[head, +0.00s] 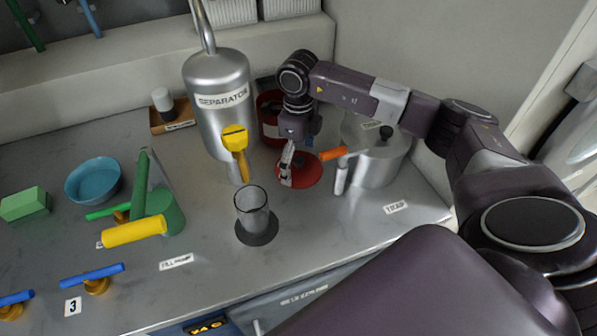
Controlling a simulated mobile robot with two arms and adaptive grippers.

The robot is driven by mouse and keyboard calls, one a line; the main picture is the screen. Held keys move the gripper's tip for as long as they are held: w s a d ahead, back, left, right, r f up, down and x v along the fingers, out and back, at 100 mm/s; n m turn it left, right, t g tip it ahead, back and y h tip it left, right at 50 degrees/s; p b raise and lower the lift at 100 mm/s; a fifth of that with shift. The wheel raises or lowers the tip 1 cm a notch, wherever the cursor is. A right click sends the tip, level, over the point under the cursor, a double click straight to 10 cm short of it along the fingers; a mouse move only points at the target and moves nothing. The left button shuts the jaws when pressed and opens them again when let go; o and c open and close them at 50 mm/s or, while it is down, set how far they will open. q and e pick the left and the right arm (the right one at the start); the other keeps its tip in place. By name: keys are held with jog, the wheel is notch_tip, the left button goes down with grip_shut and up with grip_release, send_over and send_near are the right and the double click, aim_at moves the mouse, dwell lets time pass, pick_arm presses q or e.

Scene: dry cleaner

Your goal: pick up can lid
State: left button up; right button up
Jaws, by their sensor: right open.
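The can lid appears to be the flat red disc (307,172) on the grey counter, in front of a dark red can (268,122). My right gripper (287,172) points down from above, with its fingertips at the left part of the disc. It is open and hides part of the disc. I cannot tell whether the fingertips touch it. The can is partly hidden behind the separator and my right arm. My left gripper is not in view.
The silver separator (215,85) with a yellow tap stands left of my gripper. A silver pot (383,160) and an orange handle (333,153) are close on the right. A glass (252,210) stands in front. A blue bowl (93,180) and green block (25,204) lie far left.

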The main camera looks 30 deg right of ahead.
jog(key=shift+r, duration=0.1)
jog(key=shift+c, duration=1.1)
jog(key=shift+s, duration=0.1)
grip_shut()
